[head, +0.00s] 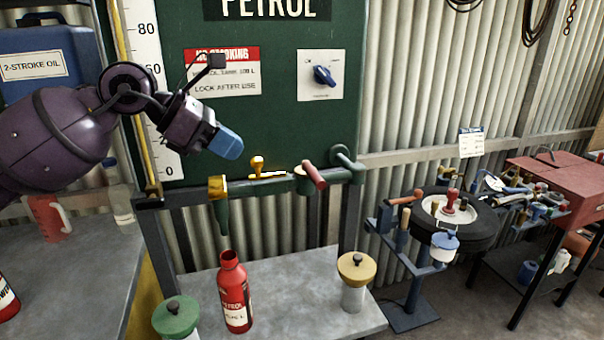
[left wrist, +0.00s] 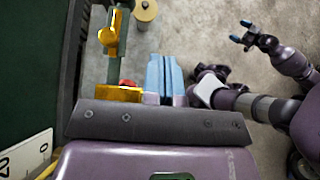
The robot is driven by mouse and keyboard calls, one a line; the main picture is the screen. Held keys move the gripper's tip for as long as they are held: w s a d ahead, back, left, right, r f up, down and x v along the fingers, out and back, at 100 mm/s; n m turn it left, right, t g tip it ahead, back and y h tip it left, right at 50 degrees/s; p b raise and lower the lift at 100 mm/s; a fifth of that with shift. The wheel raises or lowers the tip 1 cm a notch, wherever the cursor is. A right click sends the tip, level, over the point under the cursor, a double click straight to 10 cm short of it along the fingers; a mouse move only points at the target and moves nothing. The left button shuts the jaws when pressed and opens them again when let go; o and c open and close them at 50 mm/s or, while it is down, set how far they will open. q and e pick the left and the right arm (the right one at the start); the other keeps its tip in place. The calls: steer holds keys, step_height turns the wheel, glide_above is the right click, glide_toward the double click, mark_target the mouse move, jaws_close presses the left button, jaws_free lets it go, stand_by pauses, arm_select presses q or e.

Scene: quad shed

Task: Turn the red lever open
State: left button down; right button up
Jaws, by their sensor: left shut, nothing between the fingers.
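The red lever (head: 314,175) sticks out from a green fitting on the pipe along the front of the dark green petrol tank (head: 270,120), slanting down to the right. A yellow tap handle (head: 257,166) is left of it, also in the left wrist view (left wrist: 107,38). A brass-collared nozzle (head: 218,188) points down at the pipe's left end. My left gripper (head: 229,144), blue-tipped, is shut and empty, up and left of the lever and apart from it. Its fingers show in the left wrist view (left wrist: 165,76). My right gripper (left wrist: 241,31) is open and empty; no lever shows there.
A red bottle (head: 235,295) stands on the grey bench (head: 290,275) below the nozzle, between a green-lidded jar (head: 176,317) and a yellow-lidded jar (head: 355,282). A blue selector knob (head: 324,76) is on the tank. A wheel stand (head: 408,265) is farther right.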

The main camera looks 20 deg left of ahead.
mark_target(301, 174)
steer(key=shift+s+f, duration=0.1)
steer(key=shift+s, duration=0.15)
arm_select(q)
steer(key=shift+w+d+r+p+x, duration=0.1)
steer(key=shift+d+r+p+x, duration=0.25)
steer(key=shift+x, duration=1.95)
steer(key=shift+w+r+p+x, duration=0.15)
steer(key=shift+p+x, duration=0.35)
steer(key=shift+x, duration=1.8)
steer(key=shift+d+r+p+x, duration=0.25)
steer(key=shift+p+x, duration=0.15)
steer(key=shift+x, duration=1.9)
arm_select(e)
steer(key=shift+s+r, duration=0.2)
steer(key=shift+r, duration=0.95)
